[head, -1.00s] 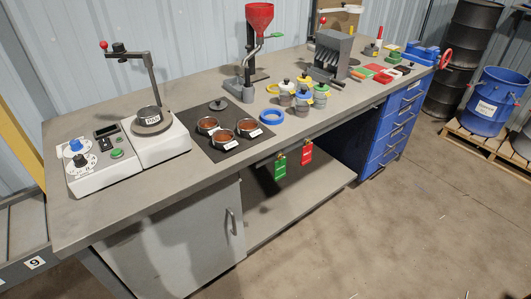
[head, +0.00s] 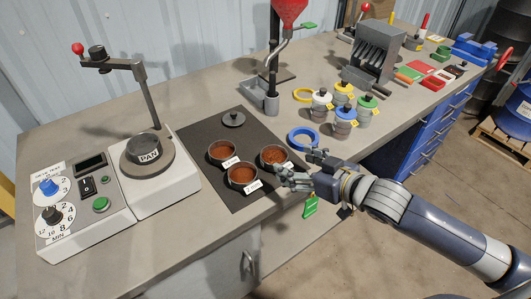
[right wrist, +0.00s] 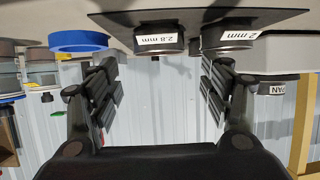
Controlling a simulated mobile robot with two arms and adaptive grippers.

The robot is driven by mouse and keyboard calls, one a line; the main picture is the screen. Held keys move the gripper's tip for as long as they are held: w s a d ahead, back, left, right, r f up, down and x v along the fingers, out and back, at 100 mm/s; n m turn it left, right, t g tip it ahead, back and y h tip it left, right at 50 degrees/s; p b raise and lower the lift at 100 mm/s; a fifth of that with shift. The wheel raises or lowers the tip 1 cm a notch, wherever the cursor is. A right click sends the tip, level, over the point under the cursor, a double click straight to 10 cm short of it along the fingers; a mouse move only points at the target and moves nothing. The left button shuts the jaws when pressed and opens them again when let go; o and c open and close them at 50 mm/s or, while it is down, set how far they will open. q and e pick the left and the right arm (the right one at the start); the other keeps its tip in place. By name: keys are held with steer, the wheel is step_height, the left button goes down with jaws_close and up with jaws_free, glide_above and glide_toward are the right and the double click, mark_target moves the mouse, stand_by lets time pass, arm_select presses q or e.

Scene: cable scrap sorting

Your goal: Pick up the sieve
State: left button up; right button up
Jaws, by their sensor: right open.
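Three round dark-rimmed sieves with reddish-brown insides and white labels sit on a black mat: one at the back left (head: 222,150), one in front (head: 242,177) and one at the right (head: 273,155). In the right wrist view, which is upside down, a sieve labelled 2.8 mm (right wrist: 160,50) and one labelled 2 mm (right wrist: 228,51) show beyond the fingers. My right gripper (head: 297,169) is open and empty, just right of the right sieve near the table's front edge. It also shows in the right wrist view (right wrist: 158,88). My left gripper is not in view.
A shaker (head: 165,178) carries a PAN (head: 142,148) at the left. A dark lid (head: 233,118) lies on the mat (head: 200,130). A blue ring (head: 303,138) and several lidded jars (head: 343,121) stand behind my right gripper. A green tag (head: 310,207) hangs below the edge.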

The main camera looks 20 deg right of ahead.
mark_target(266, 151)
steer(key=shift+w+a+f, duration=0.2)
steer(key=shift+w, duration=0.4)
steer(key=x, duration=0.3)
steer(key=shift+w+f, duration=0.1)
steer(key=shift+w+a+f+p, duration=0.1)
steer(key=shift+w+p, duration=0.1)
steer(key=shift+p, duration=0.1)
steer(key=x, duration=0.4)
steer(key=shift+w+a+f, duration=0.1)
steer(key=shift+w+f, duration=0.1)
steer(key=shift+c, duration=0.7)
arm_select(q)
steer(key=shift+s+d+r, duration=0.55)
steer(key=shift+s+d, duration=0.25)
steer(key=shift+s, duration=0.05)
arm_select(e)
steer(key=c, duration=0.8)
